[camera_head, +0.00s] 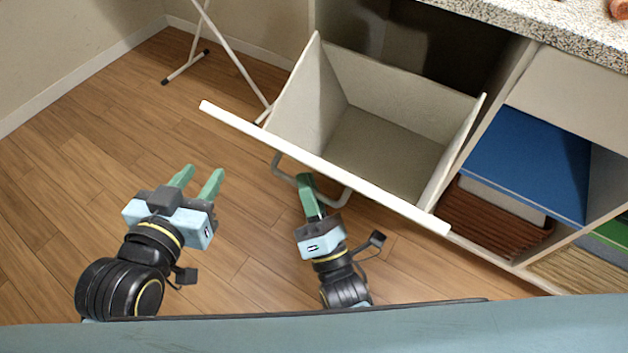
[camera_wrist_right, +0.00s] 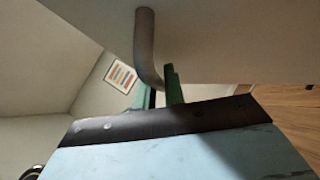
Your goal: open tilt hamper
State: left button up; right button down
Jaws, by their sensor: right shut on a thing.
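The tilt hamper (camera_head: 395,125) is a pale, empty bin tilted out of the cabinet, with its front panel (camera_head: 385,195) leaning toward me. A grey bar handle (camera_head: 283,166) is on the outer face of that panel. My right gripper (camera_head: 307,182) is at the handle, with its green fingers shut on the bar. In the right wrist view the handle (camera_wrist_right: 146,50) runs down to the green fingers (camera_wrist_right: 158,90). The panel hides part of the handle in the head view. My left gripper (camera_head: 197,175) is open and empty over the floor, left of the hamper.
A white folding rack (camera_head: 236,58) stands on the floor behind the hamper's left side. A speckled countertop (camera_head: 560,25) is above. The wooden floor at left is clear.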

pick_arm(q)
jog(key=shift+r, duration=0.1)
pick_arm(e)
jog(key=c, duration=1.5)
grip_release()
